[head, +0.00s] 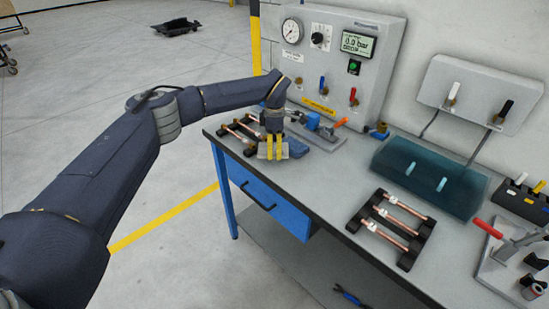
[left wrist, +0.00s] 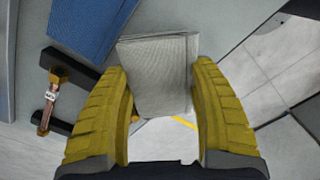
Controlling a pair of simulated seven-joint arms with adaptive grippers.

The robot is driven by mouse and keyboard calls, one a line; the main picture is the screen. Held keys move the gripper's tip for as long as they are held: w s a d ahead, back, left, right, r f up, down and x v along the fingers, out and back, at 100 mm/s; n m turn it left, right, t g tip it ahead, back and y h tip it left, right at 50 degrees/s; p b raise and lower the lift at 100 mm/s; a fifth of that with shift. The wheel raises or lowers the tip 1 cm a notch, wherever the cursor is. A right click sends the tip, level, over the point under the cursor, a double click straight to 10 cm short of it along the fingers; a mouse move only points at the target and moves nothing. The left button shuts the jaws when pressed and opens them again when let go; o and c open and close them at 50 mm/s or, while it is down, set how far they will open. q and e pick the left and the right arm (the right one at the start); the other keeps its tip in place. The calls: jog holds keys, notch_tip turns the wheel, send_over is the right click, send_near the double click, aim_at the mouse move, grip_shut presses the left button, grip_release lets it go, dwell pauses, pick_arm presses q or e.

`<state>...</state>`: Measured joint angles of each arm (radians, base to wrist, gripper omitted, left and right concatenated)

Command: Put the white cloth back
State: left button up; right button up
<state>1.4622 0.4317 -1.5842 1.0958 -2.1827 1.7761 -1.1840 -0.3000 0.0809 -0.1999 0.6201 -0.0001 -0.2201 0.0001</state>
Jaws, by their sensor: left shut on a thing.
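The white cloth (left wrist: 158,65) is a folded, pale grey-white pad between the yellow fingers of my left gripper (left wrist: 160,82) in the left wrist view. The left gripper (head: 271,147) is shut on it, with a finger along each side. In the head view, the gripper points down near the bench's far left end, and only a pale bit of the cloth (head: 284,151) shows by the fingers. I cannot tell whether the cloth touches the bench. A blue cloth (head: 299,147) lies just right of the gripper and also shows in the left wrist view (left wrist: 88,25). My right gripper is out of view.
A black rack with copper tubes (head: 242,134) stands left of the gripper. Another rack (head: 376,241) stands on the bench (head: 335,190) nearer the right. A gauge panel (head: 335,60) stands behind. A teal tray (head: 412,184) is at right. The bench middle is clear.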

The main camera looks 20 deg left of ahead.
aim_at(275, 162)
pick_arm(q)
jog(key=shift+f, duration=2.1)
jog(key=shift+f, duration=0.15)
jog(key=o, duration=1.1)
notch_tip(275, 162, up, 12)
jog(key=shift+r, duration=0.15)
